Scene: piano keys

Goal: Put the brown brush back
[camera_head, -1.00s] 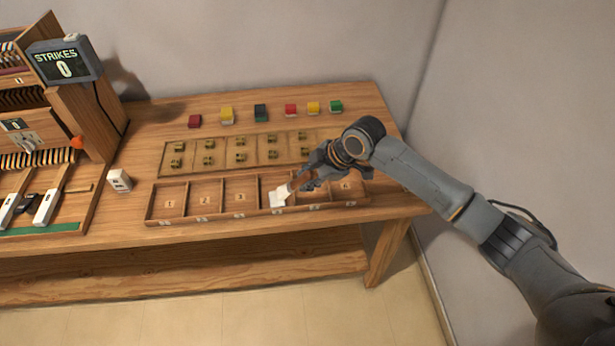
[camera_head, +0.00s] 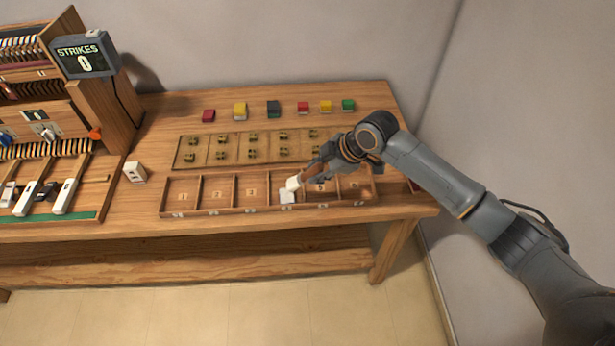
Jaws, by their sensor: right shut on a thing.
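My right gripper (camera_head: 322,163) is shut on the brown brush (camera_head: 307,174), above the wooden compartment tray (camera_head: 230,211). The brush is tilted, with its pale end (camera_head: 293,183) pointing down and left. A white piece (camera_head: 287,197) is just below that end, at the fourth compartment. I cannot tell whether the two touch. The gripper's fingers partly hide the brush. My left gripper is not in view.
Coloured blocks (camera_head: 274,109) stand in a row at the back. A shallow tray (camera_head: 236,149) with small brass-coloured parts lies in front of them. A white block (camera_head: 135,172) stands near the piano mechanism (camera_head: 45,150) and its "STRIKES 0" display (camera_head: 84,60). The table's right end (camera_head: 385,110) is mostly clear.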

